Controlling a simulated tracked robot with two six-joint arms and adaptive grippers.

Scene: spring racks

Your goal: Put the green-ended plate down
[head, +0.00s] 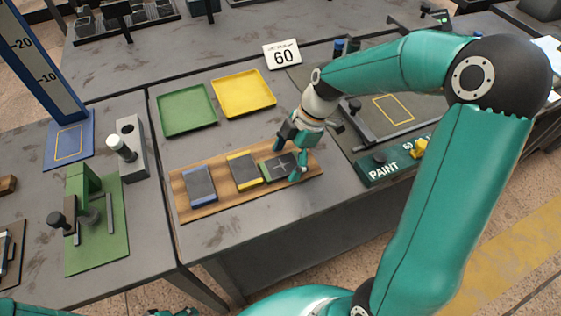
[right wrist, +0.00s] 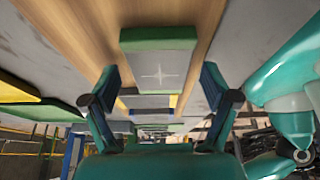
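The green-ended plate (head: 281,167), dark grey with a pale cross mark, lies at the right end of the wooden board (head: 217,203). It also shows in the right wrist view (right wrist: 160,62). My right gripper (head: 290,158) is at this plate. In the right wrist view its two fingers (right wrist: 160,88) stand apart, one on each side, with a visible gap to the plate. The gripper is open. Only a sliver of what looks like my left gripper (head: 174,312) shows at the bottom edge of the head view, so its fingers cannot be read.
A yellow-ended plate (head: 244,172) and a blue-ended plate (head: 200,187) lie on the same board. Behind are a green tray (head: 187,109) and a yellow tray (head: 243,93), both empty. The PAINT fixture (head: 385,172) stands right; a green press (head: 83,205) stands left.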

